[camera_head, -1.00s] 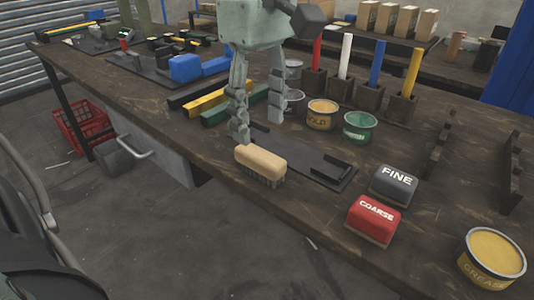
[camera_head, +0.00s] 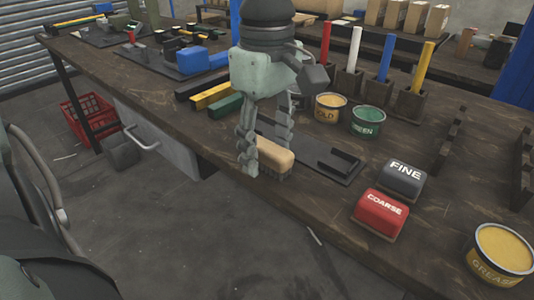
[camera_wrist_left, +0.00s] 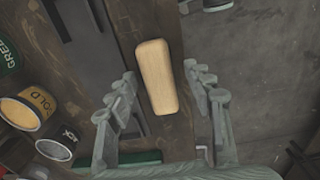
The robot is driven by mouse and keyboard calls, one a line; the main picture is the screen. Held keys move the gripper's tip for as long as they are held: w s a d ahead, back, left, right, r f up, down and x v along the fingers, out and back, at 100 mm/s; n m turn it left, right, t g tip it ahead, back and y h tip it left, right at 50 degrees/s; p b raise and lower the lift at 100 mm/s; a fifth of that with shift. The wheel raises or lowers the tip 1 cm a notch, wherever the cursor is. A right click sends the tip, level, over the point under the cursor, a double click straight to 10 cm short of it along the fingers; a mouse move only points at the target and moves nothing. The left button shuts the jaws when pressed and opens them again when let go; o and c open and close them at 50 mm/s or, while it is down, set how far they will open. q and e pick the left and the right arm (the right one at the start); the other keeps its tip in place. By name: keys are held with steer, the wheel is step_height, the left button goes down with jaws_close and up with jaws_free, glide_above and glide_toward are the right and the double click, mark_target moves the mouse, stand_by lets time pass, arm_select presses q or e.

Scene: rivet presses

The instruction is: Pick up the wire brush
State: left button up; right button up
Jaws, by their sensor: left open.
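The wire brush (camera_head: 272,154) has a tan wooden back and dark bristles and lies on the brown workbench near its front edge. My left gripper (camera_head: 264,168) is over it in the head view, fingers pointing down, one in front of the brush's left end. In the left wrist view the brush (camera_wrist_left: 157,76) shows between the two spread fingers of the open gripper (camera_wrist_left: 168,95), a little ahead of them. The fingers do not visibly grip it. Its bristles are hidden in the wrist view. My right gripper is not in view.
A dark tray (camera_head: 325,164) lies right of the brush. The grey FINE block (camera_head: 404,178) and red COARSE block (camera_head: 380,213) sit further right, with a yellow grease tin (camera_head: 500,255) beyond. Gold (camera_head: 328,107) and green (camera_head: 365,122) tins stand behind. Coloured bars lie to the left.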

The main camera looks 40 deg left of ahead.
mark_target(268, 145)
arm_select(q)
steer(key=shift+f+b, duration=0.2)
steer(key=shift+b, duration=0.2)
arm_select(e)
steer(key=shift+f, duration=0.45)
arm_select(q)
jaws_close()
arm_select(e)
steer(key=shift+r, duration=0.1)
arm_select(q)
steer(key=shift+r+p, duration=0.4)
steer(key=shift+p, duration=0.25)
step_height(268, 145, up, 4)
steer(key=shift+w+f, duration=0.1)
steer(key=s+a+r, duration=0.6)
steer(key=s+r, duration=0.1)
steer(key=s, duration=0.2)
steer(key=shift+s+a, duration=0.3)
steer(key=shift+s, duration=0.1)
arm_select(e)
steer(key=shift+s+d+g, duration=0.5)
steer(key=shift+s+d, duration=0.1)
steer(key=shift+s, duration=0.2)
